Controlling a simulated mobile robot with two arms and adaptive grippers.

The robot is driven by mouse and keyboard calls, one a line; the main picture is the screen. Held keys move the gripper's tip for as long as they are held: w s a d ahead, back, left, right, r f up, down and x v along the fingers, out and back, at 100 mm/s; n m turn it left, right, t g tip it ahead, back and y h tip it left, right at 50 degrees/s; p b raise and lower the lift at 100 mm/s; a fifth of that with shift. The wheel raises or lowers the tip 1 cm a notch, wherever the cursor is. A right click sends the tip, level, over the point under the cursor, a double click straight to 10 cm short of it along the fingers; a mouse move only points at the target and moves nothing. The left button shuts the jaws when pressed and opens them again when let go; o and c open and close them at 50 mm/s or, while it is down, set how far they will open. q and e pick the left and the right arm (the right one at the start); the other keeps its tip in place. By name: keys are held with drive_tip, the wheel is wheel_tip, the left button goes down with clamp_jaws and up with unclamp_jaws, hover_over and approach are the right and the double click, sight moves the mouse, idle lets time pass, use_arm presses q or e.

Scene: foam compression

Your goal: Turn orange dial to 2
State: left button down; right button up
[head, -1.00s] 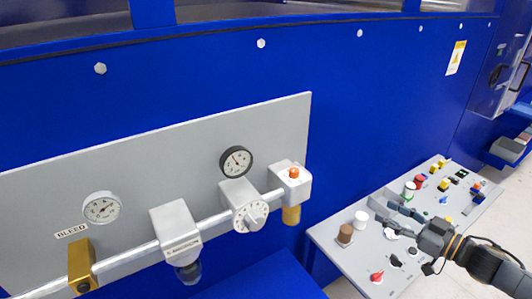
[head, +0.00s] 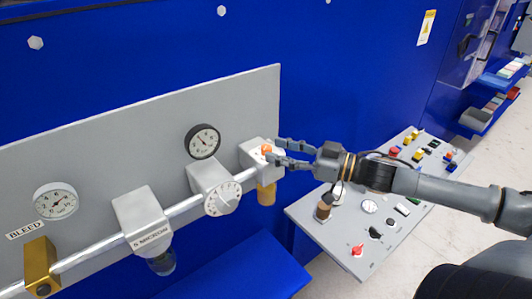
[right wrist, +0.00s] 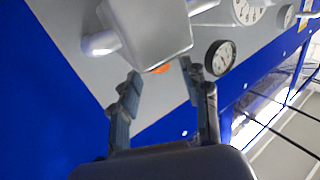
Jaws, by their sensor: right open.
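The small orange dial (head: 266,149) sits on the front of a grey box (head: 255,158) at the right end of the pipe. In the right wrist view it shows as an orange sliver (right wrist: 160,69) at the box's edge, mostly hidden. Any numbers on it are too small to read. My right gripper (head: 276,152) is open at the dial, its two fingers pointing left at the box. In the right wrist view the fingers (right wrist: 161,84) stand apart on either side of the orange sliver; contact cannot be told. My left gripper is not in view.
A grey panel carries a black-rimmed gauge (head: 203,141), a white numbered dial (head: 223,198), a grey MICRON box (head: 142,221) and a brass block (head: 41,266). A control console (head: 365,262) with buttons lies below my right arm. A blue ledge (head: 255,270) is below the pipe.

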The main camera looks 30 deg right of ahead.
sight(266, 147)
drive_tip(key=shift+b+x, duration=1)
drive_tip(key=shift+x, duration=0.5)
drive_tip(key=shift+w+a+b, duration=0.3)
drive_tip(key=shift+w+b, duration=0.05)
clamp_jaws()
